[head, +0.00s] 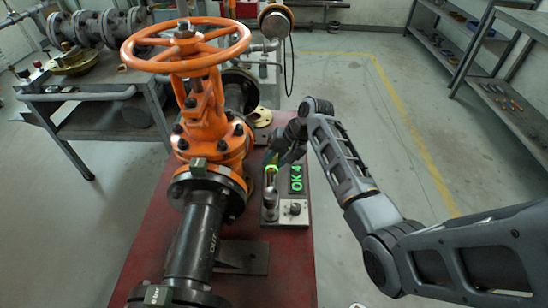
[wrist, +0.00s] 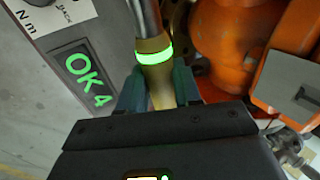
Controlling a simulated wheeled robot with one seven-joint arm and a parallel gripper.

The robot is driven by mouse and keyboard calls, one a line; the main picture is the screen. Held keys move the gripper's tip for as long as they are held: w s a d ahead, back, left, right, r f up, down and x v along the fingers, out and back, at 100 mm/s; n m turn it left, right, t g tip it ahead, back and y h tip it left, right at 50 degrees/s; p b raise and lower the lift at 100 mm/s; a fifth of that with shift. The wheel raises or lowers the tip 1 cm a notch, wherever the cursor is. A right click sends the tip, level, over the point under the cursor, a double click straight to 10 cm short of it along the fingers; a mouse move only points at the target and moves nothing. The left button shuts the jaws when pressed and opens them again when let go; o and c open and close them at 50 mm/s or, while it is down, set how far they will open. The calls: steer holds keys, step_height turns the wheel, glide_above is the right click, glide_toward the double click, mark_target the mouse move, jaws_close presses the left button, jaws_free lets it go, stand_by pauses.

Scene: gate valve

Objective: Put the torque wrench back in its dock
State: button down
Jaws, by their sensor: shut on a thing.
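The torque wrench (wrist: 154,58) has a tan grip, a glowing green ring and a metal shaft. In the wrist view my gripper (wrist: 159,86) is shut on its grip, one finger on each side. In the head view my gripper (head: 277,163) is over the left part of the dock (head: 291,222), and the wrench (head: 270,180) points down there, roughly upright. The dock is a grey panel with a knob and a green "OK 4" display (head: 296,178). The display also shows in the wrist view (wrist: 87,78). I cannot tell whether the wrench's lower end is seated.
An orange gate valve with a handwheel (head: 186,42) and a dark pipe (head: 193,240) stand close left of the dock on a red bench (head: 140,248). A workbench with parts (head: 80,95) is at the far left, shelves (head: 500,75) at right. Open floor lies behind.

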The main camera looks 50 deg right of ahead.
steer(key=shift+f+b, duration=1.25)
steer(key=shift+f, duration=1.15)
steer(key=c, duration=1)
jaws_free()
steer(key=shift+c, duration=0.2)
steer(key=o, duration=0.3)
steer(key=shift+f, duration=0.1)
steer(key=shift+o, duration=0.2)
steer(key=shift+s+f, duration=0.1)
steer(key=v, duration=0.8)
